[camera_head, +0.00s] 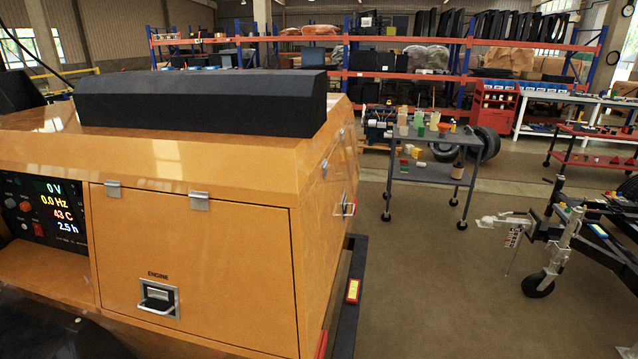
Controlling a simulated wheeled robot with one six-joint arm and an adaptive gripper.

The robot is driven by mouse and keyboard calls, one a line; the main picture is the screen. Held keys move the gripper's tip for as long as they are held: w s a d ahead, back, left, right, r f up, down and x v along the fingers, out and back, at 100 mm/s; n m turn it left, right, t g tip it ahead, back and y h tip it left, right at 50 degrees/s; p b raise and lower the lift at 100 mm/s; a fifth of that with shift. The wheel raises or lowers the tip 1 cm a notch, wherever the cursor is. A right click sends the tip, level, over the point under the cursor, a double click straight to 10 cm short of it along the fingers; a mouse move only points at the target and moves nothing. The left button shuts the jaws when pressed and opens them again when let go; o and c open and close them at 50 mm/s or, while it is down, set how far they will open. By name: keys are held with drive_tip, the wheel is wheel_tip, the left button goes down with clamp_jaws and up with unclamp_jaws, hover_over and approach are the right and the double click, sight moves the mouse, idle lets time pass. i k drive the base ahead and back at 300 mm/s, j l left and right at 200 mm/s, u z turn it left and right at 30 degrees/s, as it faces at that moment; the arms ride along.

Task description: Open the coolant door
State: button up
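The orange light tower cabinet (200,160) fills the left of the head view. Its front has a shut door (200,245) labelled "ENGINE", with a recessed latch handle (158,299) near its lower edge and two metal hinges (199,201) along its top edge. On the cabinet's right side, seen at a steep angle, is another latch handle (346,207); any label there is not readable. No door marked coolant can be made out. My gripper is not in view.
A control panel (45,212) with lit readouts is left of the engine door. A black block (200,98) sits on the cabinet top. A grey cart (432,174) and a trailer hitch (548,240) stand to the right. Open floor (430,280) lies between.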

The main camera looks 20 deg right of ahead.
sight(334, 185)
drive_tip(key=i+l, duration=0.15)
drive_tip(key=l, duration=0.15)
drive_tip(key=i+l, duration=0.1)
drive_tip(key=l, duration=0.2)
drive_tip(key=i+l, duration=0.15)
drive_tip(key=l, duration=0.15)
drive_tip(key=i+l, duration=0.1)
drive_tip(key=l, duration=0.25)
drive_tip(key=i+l+u, duration=0.1)
drive_tip(key=i+l, duration=0.25)
drive_tip(key=i, duration=0.15)
drive_tip(key=i+l+u, duration=0.1)
drive_tip(key=i+l, duration=0.25)
drive_tip(key=i, duration=0.1)
